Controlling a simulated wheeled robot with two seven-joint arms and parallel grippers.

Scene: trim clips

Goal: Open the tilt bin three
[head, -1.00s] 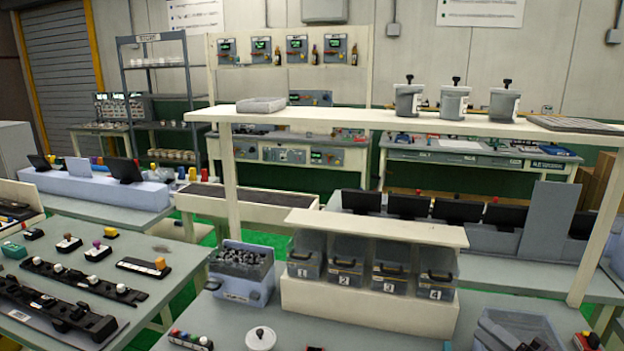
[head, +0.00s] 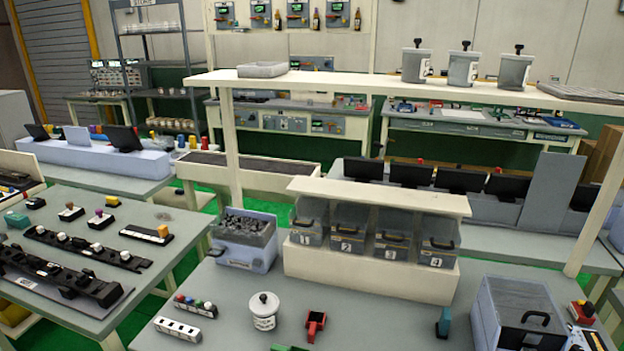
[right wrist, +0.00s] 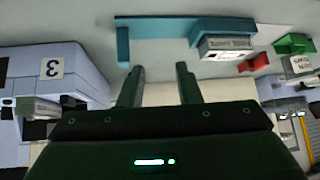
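Tilt bin three (head: 392,246) is a grey bin with a dark handle and a "3" label. It sits third from left in the cream rack (head: 370,278) and looks shut, like bins one (head: 305,233), two (head: 347,240) and four (head: 437,251). My right gripper (right wrist: 158,84) shows dark green fingers, apart and with nothing between them. In the right wrist view a grey-blue box with an upside-down "3" label (right wrist: 51,68) stands left of the fingers, apart from them; I cannot tell whether it is the rack's bin three. Neither gripper shows in the head view.
A grey box with a dark handle (head: 527,325) stands at the table's right. A parts bin (head: 244,252) is left of the rack. A white lidded pot (head: 264,318), a red item (head: 315,324) and a teal item (head: 443,322) stand in front. A shelf (head: 400,88) spans above.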

